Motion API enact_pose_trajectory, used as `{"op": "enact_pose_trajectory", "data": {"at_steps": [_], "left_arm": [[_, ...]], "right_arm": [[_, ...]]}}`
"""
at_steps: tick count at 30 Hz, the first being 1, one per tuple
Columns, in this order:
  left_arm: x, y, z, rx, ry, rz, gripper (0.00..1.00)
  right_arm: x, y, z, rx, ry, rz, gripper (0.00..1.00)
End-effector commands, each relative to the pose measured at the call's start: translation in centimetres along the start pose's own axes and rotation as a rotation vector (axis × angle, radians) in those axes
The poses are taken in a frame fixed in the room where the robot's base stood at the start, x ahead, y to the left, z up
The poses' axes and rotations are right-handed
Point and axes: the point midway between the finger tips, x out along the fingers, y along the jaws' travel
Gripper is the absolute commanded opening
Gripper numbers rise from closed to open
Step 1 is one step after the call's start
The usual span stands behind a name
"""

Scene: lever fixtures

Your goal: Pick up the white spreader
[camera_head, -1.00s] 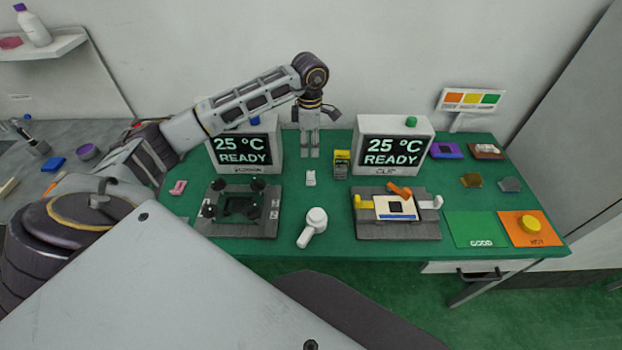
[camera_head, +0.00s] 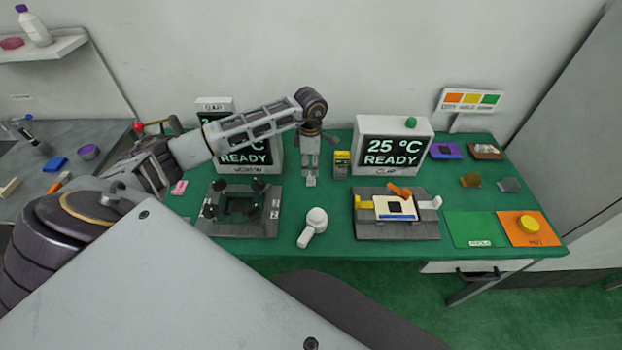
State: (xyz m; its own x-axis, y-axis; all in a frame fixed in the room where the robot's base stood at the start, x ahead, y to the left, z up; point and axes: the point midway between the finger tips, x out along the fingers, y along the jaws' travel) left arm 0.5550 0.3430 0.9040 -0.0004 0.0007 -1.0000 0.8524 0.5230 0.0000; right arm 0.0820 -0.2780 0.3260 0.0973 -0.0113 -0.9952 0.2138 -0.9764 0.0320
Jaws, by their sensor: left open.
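My right gripper is not in view.
Display boxes stand behind on the left (camera_head: 262,162) and right (camera_head: 393,145). A yellow-black item (camera_head: 341,164) stands close to my gripper's right. In front are a white round-headed handle tool (camera_head: 314,228), a dark fixture (camera_head: 240,232) and a lever fixture (camera_head: 398,230).

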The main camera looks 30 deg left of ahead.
Motion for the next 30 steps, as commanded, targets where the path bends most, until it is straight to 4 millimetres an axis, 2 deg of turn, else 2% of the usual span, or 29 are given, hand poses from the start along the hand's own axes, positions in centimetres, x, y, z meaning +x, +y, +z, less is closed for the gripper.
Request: {"op": "enact_pose_trajectory", "data": {"at_steps": [12, 20, 24, 30], "left_arm": [[0.4, -0.1, 0.1, 0.000, -0.001, -0.002, 0.43], [2.9, -0.1, 0.3, 0.001, -0.001, -0.003, 0.43], [4.3, -0.1, 0.3, 0.000, -0.001, -0.002, 0.43], [5.2, 0.0, 0.2, 0.000, 0.000, 0.000, 0.43]], "right_arm": [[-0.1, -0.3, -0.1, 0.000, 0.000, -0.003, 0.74], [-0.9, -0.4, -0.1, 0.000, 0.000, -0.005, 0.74], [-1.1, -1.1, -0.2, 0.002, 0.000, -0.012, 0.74], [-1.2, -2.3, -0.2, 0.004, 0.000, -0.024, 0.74]]}}
